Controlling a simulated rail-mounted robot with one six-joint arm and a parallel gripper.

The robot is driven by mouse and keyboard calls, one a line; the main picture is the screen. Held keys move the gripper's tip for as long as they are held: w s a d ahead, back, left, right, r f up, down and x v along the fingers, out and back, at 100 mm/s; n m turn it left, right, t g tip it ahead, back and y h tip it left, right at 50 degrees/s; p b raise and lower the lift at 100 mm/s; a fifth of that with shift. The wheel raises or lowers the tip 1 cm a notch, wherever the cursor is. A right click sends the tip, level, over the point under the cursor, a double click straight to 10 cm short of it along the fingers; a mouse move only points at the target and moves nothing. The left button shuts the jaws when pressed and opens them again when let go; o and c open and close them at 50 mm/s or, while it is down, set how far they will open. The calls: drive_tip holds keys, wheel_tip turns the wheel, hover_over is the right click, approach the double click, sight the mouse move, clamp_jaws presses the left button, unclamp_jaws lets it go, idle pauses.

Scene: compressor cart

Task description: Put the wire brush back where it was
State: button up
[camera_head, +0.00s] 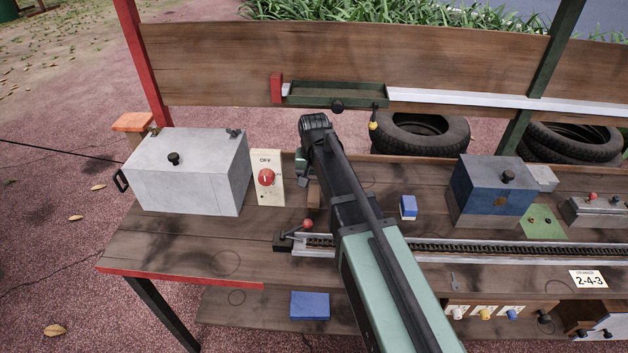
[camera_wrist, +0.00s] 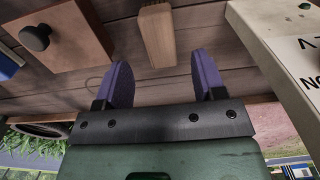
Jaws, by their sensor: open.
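A narrow wooden piece (camera_wrist: 157,35) stands out between my fingertips in the wrist view. It may be the wire brush's handle, but no bristles show, so I cannot tell. A brown wooden piece (camera_head: 314,194) also shows just below my gripper (camera_head: 303,181) in the head view. My gripper (camera_wrist: 160,62) is open, with its two purple fingers apart on either side of the piece's line. The fingers appear short of it, with nothing held between them. My arm hides part of the bench behind it.
A cream OFF switch panel (camera_head: 267,178) stands close left of my gripper, beside a grey metal box (camera_head: 190,172). A wooden block with a black knob (camera_wrist: 62,42) is left in the wrist view. A chain rail (camera_head: 470,250) runs along the bench (camera_head: 180,245); a green tray (camera_head: 336,94) is above.

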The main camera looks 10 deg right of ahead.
sight(314, 193)
wheel_tip(314, 193, up, 6)
drive_tip(key=f+p, duration=0.1)
drive_tip(key=p, duration=0.2)
drive_tip(key=s+n, duration=0.3)
drive_tip(key=s, duration=1.6)
drive_tip(key=shift+s+n, duration=0.15)
drive_tip(key=shift+n, duration=0.15)
